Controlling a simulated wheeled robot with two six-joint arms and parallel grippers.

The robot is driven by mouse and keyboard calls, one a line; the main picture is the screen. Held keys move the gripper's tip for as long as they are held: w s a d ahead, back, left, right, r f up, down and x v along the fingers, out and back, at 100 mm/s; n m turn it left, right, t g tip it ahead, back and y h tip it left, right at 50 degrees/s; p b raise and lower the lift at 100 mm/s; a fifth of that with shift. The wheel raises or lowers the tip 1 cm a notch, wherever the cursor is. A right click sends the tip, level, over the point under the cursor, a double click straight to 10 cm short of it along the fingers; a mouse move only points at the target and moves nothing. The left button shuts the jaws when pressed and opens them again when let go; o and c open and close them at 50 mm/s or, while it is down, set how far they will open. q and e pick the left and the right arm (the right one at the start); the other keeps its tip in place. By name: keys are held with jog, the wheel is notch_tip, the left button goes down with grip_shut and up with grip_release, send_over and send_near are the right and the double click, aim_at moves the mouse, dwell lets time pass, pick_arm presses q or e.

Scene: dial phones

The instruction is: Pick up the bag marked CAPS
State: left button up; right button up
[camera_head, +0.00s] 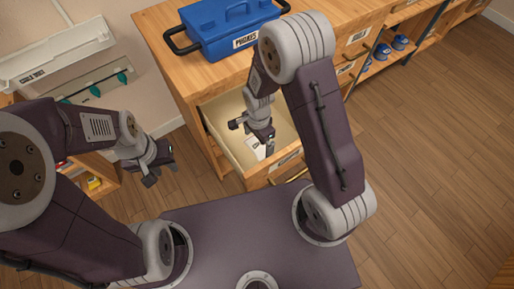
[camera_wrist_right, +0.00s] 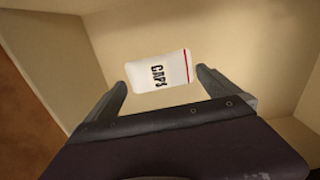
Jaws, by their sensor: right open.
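The bag marked CAPS (camera_wrist_right: 158,70) is small and white with a red stripe near one edge. It lies on the floor of an open drawer (camera_head: 222,145). In the head view the bag (camera_head: 254,144) shows only in part beside my right gripper. My right gripper (camera_head: 259,131) reaches down into the drawer. In the right wrist view my right gripper (camera_wrist_right: 163,88) is open, with the bag ahead of and between its fingertips, not gripped. My left gripper (camera_head: 160,174) hangs left of the drawer, away from the bag; its jaw state is unclear.
A blue toolbox (camera_head: 222,30) stands on the wooden cabinet top (camera_head: 168,62) above the drawer. The drawer walls (camera_wrist_right: 75,60) surround my right gripper closely. A white cable tray (camera_head: 50,52) is on the wall at left. The wooden floor (camera_head: 430,170) at right is clear.

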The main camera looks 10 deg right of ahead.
notch_tip(320, 180, down, 3)
jog(key=shift+r, duration=0.35)
jog(key=shift+c, duration=0.7)
jog(key=c, duration=1)
pick_arm(q)
jog(key=shift+f, duration=0.55)
pick_arm(e)
notch_tip(320, 180, up, 5)
jog(key=shift+f+p, duration=0.1)
jog(key=shift+p, duration=1)
pick_arm(q)
jog(key=shift+r+p, duration=1.4)
jog(key=shift+r, duration=1.25)
pick_arm(e)
jog(key=shift+w+d+r, duration=0.4)
jog(key=shift+d+r, duration=0.65)
jog(key=shift+d, duration=0.85)
jog(key=shift+w+d+r, duration=0.35)
jog(key=shift+d+r, duration=0.65)
jog(key=shift+d, duration=0.95)
jog(key=shift+w+d+r, duration=0.4)
jog(key=shift+d+r, duration=0.65)
jog(key=shift+d, duration=0.85)
